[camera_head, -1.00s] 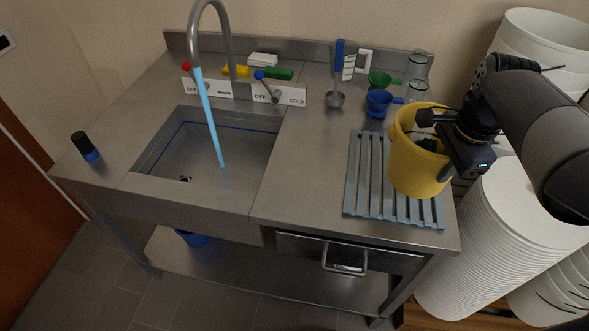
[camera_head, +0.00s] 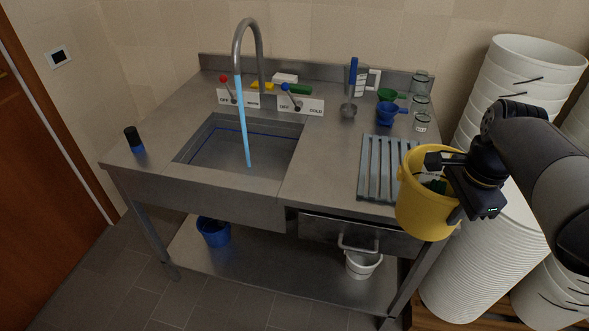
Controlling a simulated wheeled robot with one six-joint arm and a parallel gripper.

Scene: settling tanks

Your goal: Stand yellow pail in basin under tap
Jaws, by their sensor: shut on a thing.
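The yellow pail (camera_head: 424,208) hangs from my gripper (camera_head: 449,182), which is shut on its rim side. The pail is upright, in front of the right end of the counter and overlapping the grey slatted rack (camera_head: 375,178) in the picture. Something dark green shows inside the pail. The basin (camera_head: 205,157) is sunk in the left part of the steel counter, well left of the pail. The curved tap (camera_head: 262,60) stands behind it, and a blue stream of water (camera_head: 243,125) runs from the tap down into the basin.
Tall stacks of white buckets (camera_head: 480,235) stand right of the counter. A black-and-blue bottle (camera_head: 134,140) stands at the left edge. Counter between basin and rack is clear.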

